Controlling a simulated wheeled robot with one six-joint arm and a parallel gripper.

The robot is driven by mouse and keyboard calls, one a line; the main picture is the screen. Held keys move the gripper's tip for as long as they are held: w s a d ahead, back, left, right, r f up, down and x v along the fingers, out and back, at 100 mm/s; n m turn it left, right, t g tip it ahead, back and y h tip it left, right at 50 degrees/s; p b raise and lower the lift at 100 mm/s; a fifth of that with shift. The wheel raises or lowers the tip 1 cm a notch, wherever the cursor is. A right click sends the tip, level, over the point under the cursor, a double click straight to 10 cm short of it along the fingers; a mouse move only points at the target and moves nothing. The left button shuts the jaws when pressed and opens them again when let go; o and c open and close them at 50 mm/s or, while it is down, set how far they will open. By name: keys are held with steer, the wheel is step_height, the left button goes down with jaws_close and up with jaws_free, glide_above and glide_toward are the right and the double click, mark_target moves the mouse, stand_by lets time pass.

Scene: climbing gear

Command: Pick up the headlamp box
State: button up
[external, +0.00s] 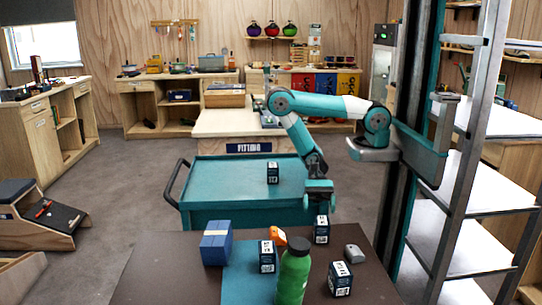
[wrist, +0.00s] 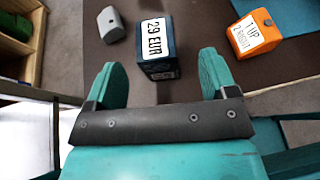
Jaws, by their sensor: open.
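A dark blue box (external: 321,229) with white labels stands at the far edge of the brown table, below my gripper (external: 319,204). In the wrist view, this box (wrist: 156,38) shows a "29 EUR" label and sits ahead of my gripper (wrist: 158,72), between the lines of its two teal fingers. The fingers are apart with nothing between them. Similar boxes stand on the table at its middle (external: 267,257) and front right (external: 340,279), and another on the teal cart (external: 272,173). I cannot read which one is a headlamp box.
A grey rounded object (wrist: 111,23) and an orange block with a price label (wrist: 254,33) flank the box. A green bottle (external: 293,272), a larger blue box (external: 216,243) and a blue mat (external: 240,283) share the table. A metal shelf rack (external: 465,190) stands right.

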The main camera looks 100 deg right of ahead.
mark_target(322, 220)
steer(key=x, duration=0.2)
steer(key=p+x, duration=0.1)
steer(key=x, duration=0.3)
steer(key=shift+s+a+f+p, duration=0.15)
steer(key=shift+s+a+p, duration=0.05)
steer(key=shift+s+p, duration=0.1)
steer(key=c, duration=1.1)
